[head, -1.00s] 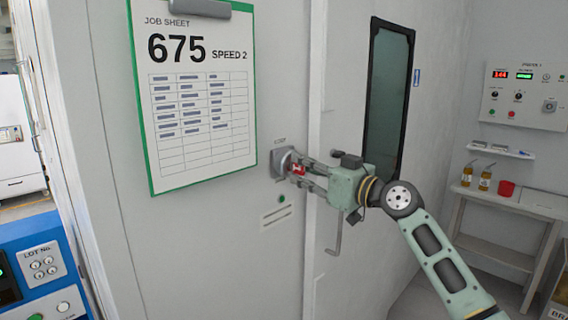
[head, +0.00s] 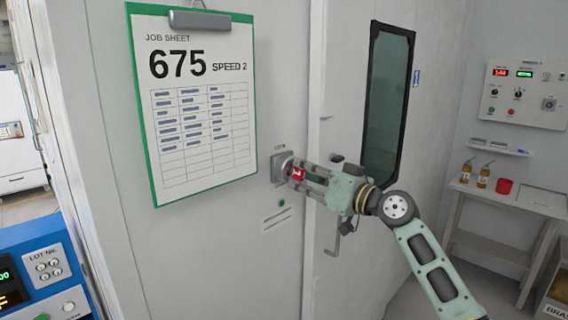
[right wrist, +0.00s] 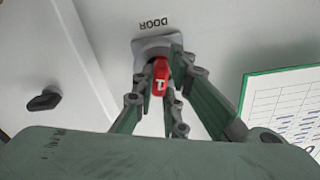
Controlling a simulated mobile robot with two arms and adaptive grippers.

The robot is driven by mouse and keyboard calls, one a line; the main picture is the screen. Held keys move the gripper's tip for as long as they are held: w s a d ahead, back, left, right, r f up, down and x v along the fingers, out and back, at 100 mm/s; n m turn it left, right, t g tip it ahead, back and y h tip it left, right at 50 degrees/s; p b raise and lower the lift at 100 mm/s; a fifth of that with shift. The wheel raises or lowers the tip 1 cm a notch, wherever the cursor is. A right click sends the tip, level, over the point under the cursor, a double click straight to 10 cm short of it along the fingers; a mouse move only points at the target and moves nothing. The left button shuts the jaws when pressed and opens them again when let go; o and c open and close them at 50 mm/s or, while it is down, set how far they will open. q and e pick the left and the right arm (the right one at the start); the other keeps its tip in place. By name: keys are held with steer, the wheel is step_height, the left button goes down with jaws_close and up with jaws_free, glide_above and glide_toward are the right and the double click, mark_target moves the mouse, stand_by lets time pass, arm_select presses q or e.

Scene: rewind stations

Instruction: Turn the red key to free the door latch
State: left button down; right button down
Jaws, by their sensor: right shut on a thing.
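The red key (head: 298,174) stands out from a grey lock plate (head: 278,168) on the pale cabinet wall, under a small label. In the right wrist view the label reads DOOR upside down, and the red key (right wrist: 161,78) with a white mark lies between the fingers. My right gripper (head: 295,172) is shut on the key, its fingers close to the lock plate. It also shows in the right wrist view (right wrist: 160,68). A tall door with a dark window (head: 388,100) is to the right of the lock. My left gripper is not in view.
A clipboard with a job sheet (head: 200,130) hangs left of the lock. A small green light (head: 281,203) and a label strip sit below the lock. A blue console (head: 45,265) stands lower left; a side table with bottles (head: 483,176) stands right.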

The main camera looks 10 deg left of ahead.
steer(key=shift+m+p, duration=1.3)
steer(key=shift+p, duration=0.1)
steer(key=shift+m, duration=0.3)
steer(key=shift+f, duration=0.1)
steer(key=shift+a+m+p, duration=0.1)
steer(key=shift+m+p, duration=0.2)
steer(key=shift+p, duration=0.3)
steer(key=shift+m+p, duration=1.1)
steer(key=shift+p, duration=0.15)
steer(key=shift+r+m+p, duration=0.2)
steer(key=shift+m+p, duration=1.2)
steer(key=shift+p, duration=0.05)
steer(key=shift+f+m+p, duration=0.15)
steer(key=shift+m+p, duration=0.25)
steer(key=shift+m, duration=0.1)
